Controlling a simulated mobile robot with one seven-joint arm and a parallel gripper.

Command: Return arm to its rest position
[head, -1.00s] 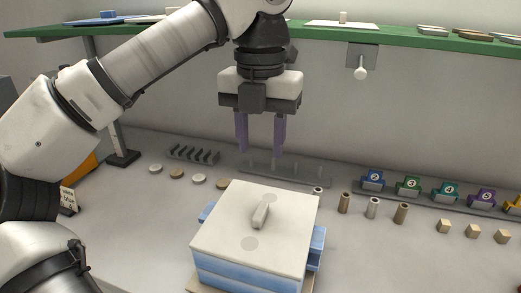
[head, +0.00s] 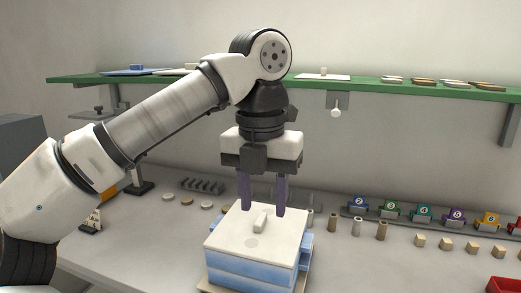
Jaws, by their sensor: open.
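My gripper (head: 263,194) points straight down with its two purple fingers apart and nothing between them. In the head view its fingertips appear at the back edge of the furnace lid, but I cannot tell the exact gap. The furnace (head: 250,268) is a blue and white box with a white lid (head: 232,236) and a pale handle (head: 261,220) on top. The lid sits on the box, and the handle stands apart from the fingers in the picture.
A green shelf (head: 365,84) runs along the back wall above the bench. Pale discs (head: 206,205) and a slotted rack (head: 202,186) lie to the left. A red tray (head: 504,285) is at lower right.

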